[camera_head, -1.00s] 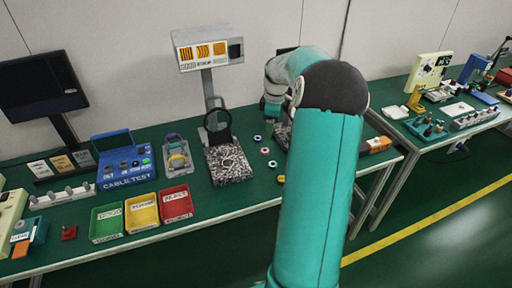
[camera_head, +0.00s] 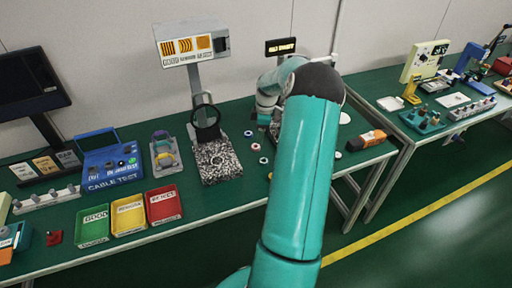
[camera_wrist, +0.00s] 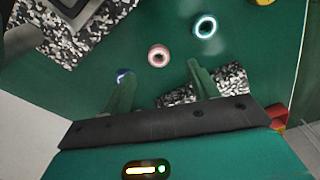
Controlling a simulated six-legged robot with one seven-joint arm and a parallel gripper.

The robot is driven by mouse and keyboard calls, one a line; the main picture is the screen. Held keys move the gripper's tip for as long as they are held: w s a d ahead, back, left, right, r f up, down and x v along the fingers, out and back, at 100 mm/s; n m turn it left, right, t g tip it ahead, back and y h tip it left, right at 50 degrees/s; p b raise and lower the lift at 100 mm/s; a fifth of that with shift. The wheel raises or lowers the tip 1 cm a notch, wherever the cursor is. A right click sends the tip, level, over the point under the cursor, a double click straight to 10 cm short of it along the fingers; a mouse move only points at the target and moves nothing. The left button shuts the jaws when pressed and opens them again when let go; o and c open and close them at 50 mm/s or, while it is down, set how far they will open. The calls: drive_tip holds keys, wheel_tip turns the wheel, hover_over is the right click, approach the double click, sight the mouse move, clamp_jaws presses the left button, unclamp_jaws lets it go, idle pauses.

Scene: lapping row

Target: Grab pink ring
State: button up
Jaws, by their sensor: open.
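The pink ring (camera_wrist: 158,55) lies flat on the green bench in the wrist view, just ahead of the gap between my fingertips. It also shows small in the head view (camera_head: 256,146), in a row of rings right of the speckled plate. My gripper (camera_wrist: 158,72) is open, with nothing between its two green fingers. The pink ring is beyond the fingertips, and no contact shows. A blue ring (camera_wrist: 124,76) is partly hidden by the left finger. A teal ring (camera_wrist: 204,27) lies up and right of the pink one. In the head view my arm mostly hides the gripper.
A yellow ring (camera_head: 270,175) is nearest the bench's front edge. The speckled plate (camera_head: 218,163) with a black hoop stands left of the rings. Another speckled surface (camera_wrist: 220,82) lies by the right finger. Green, yellow and red trays (camera_head: 163,204) sit farther left.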

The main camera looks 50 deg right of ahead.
sight(256, 143)
drive_tip(key=shift+w+a+f, duration=0.2)
drive_tip(key=shift+w+f, duration=0.45)
drive_tip(key=shift+f, duration=0.35)
drive_tip(key=shift+s+f, duration=0.15)
drive_tip(key=shift+s, duration=0.1)
drive_tip(key=f, duration=0.4)
drive_tip(key=shift+w+a+f, duration=0.1)
drive_tip(key=shift+w+f, duration=0.1)
drive_tip(key=shift+w, duration=0.15)
drive_tip(key=shift+w+f, duration=0.1)
drive_tip(key=shift+f, duration=0.05)
drive_tip(key=shift+c, duration=0.4)
drive_tip(key=c, duration=1)
